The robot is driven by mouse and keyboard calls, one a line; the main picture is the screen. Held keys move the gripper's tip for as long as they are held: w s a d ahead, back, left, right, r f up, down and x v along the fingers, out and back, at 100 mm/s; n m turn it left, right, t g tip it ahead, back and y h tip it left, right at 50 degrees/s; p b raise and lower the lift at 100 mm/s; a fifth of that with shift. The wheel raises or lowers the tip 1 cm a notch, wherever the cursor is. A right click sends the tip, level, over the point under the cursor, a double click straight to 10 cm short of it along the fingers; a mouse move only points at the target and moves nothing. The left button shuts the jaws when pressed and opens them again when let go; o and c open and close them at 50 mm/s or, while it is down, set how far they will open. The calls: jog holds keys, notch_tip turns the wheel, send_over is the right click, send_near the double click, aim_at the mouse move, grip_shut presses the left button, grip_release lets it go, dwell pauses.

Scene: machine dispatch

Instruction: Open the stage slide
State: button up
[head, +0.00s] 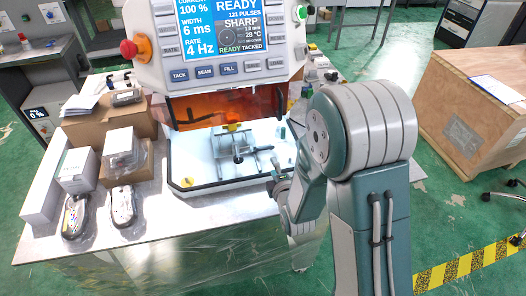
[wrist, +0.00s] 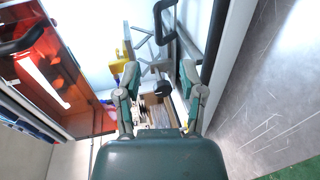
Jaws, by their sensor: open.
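The metal stage (head: 238,163) sits on the white floor of the machine's open bay, with a yellow part behind it. My gripper (head: 278,178) is at the bay's right front corner, right of the stage and partly hidden by my arm. In the wrist view my gripper (wrist: 160,70) is open, its two fingers spread apart. A black knob (wrist: 163,88) shows between the fingers, and I cannot tell whether they touch it. Metal bars of the stage (wrist: 140,38) and a yellow part (wrist: 119,62) lie beyond the left finger. A black handle (wrist: 163,16) stands farther off.
The machine's control panel (head: 225,42) overhangs the bay, with an orange window (head: 215,108) below it. Boxes (head: 75,170) and two handheld devices (head: 122,205) crowd the left of the metal bench. A wooden crate (head: 470,120) stands on the floor at right.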

aim_at(266, 148)
jog(key=x, duration=1)
jog(key=shift+w+a, duration=0.1)
jog(key=shift+w, duration=0.3)
grip_shut()
